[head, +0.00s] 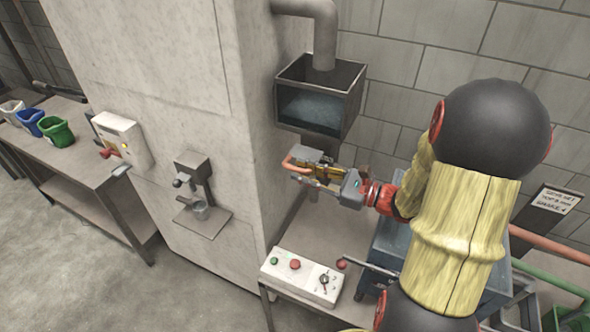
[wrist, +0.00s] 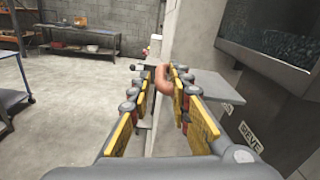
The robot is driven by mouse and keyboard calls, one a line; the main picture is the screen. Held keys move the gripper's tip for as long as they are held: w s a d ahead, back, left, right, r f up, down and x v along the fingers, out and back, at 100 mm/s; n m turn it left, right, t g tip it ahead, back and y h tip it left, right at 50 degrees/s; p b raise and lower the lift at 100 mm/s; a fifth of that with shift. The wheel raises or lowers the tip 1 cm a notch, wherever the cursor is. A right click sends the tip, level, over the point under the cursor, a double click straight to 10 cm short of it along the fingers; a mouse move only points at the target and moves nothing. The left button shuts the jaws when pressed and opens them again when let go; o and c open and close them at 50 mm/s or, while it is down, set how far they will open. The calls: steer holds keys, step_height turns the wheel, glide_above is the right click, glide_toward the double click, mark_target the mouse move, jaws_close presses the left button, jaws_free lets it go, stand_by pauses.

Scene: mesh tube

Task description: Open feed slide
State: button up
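My gripper (head: 325,172) reaches from the right to just below the hopper. In the wrist view, its yellow-padded fingers (wrist: 162,85) are apart. An orange looped handle (wrist: 162,78) lies between the fingertips, close to the right finger; no firm grip on it shows. The handle also shows in the head view (head: 290,161), at the fingertips. A grey flat plate (wrist: 208,87) lies beyond the right finger, and I cannot tell whether it belongs to the feed slide. The dark hopper (head: 352,72) with blue-grey material stands above the gripper. The gripper hides much of the slide area.
A concrete column (head: 215,60) stands left of the hopper. A control box (head: 303,277) with buttons sits on the bench below the gripper. Bins (head: 57,132) stand on a left table.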

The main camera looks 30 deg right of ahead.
steer(key=v, duration=0.9)
steer(key=shift+f, duration=0.1)
steer(key=s+a+f+n+g+h+b, duration=0.3)
steer(key=s+a+f+n+g+h, duration=0.4)
steer(key=s+f+n+g, duration=0.65)
steer(key=a+r+n+t+h+b, duration=0.3)
steer(key=a+r+n, duration=0.5)
steer(key=a+n, duration=0.3)
steer(key=n+t+b, duration=0.1)
steer(key=n+b, duration=0.1)
steer(key=shift+w+r+h+b, duration=0.3)
steer(key=shift+r+b, duration=0.1)
